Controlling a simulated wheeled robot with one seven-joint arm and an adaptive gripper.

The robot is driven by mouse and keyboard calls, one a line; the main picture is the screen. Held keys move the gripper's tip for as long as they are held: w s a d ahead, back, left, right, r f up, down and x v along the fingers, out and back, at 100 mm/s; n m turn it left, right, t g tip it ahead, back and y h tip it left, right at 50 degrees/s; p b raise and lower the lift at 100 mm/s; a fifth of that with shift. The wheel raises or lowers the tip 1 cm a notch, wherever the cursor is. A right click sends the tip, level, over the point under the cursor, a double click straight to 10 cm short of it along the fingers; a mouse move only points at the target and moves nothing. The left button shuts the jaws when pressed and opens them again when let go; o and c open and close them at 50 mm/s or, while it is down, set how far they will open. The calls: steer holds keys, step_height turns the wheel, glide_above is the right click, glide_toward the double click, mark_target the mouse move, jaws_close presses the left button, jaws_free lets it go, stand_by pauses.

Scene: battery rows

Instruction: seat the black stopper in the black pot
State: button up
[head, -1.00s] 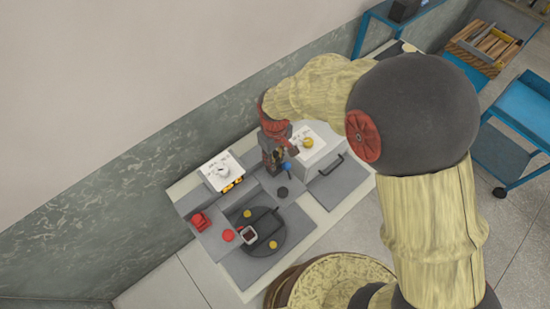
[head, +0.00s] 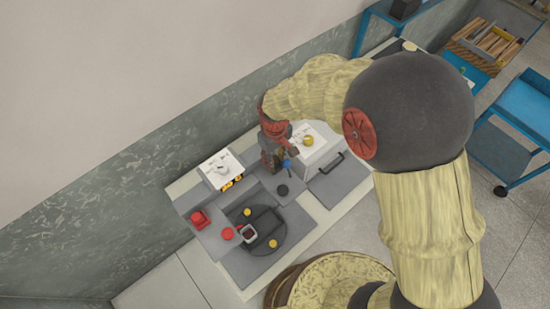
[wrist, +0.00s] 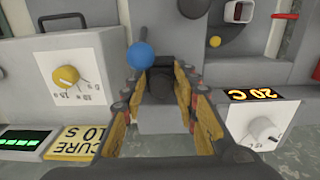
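A short black round piece (head: 282,190) stands on the grey surface in front of my gripper; it also shows at the top of the wrist view (wrist: 193,6). I cannot tell whether it is the stopper or the pot. My gripper (head: 279,165) is over the grey middle section. In the wrist view my gripper (wrist: 162,84) has its two fingers spread apart. A dark rounded form (wrist: 183,86) shows beyond and between the fingertips, with no clear contact; I cannot tell what it is.
A blue ball knob (wrist: 143,56) is close to the left fingertip in the wrist view. A white box with a yellow knob (head: 308,141) and one with a white dial (head: 221,171) flank my gripper.

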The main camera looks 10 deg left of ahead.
mark_target(276, 160)
steer(key=shift+o, duration=1.4)
step_height(276, 160, up, 12)
steer(key=s+d+m+t+b, duration=0.2)
steer(key=s+d+m+b, duration=0.3)
steer(key=d, duration=0.8)
steer(key=s+d+m+t+b, duration=0.3)
steer(key=s+d+m+b, duration=0.2)
steer(key=s+d+b, duration=0.4)
steer(key=d+b, duration=0.3)
steer(key=d, duration=0.1)
steer(key=shift+d+t, duration=0.3)
steer(key=shift+d, duration=0.05)
steer(key=shift+s, duration=0.1)
steer(key=shift+c, duration=0.7)
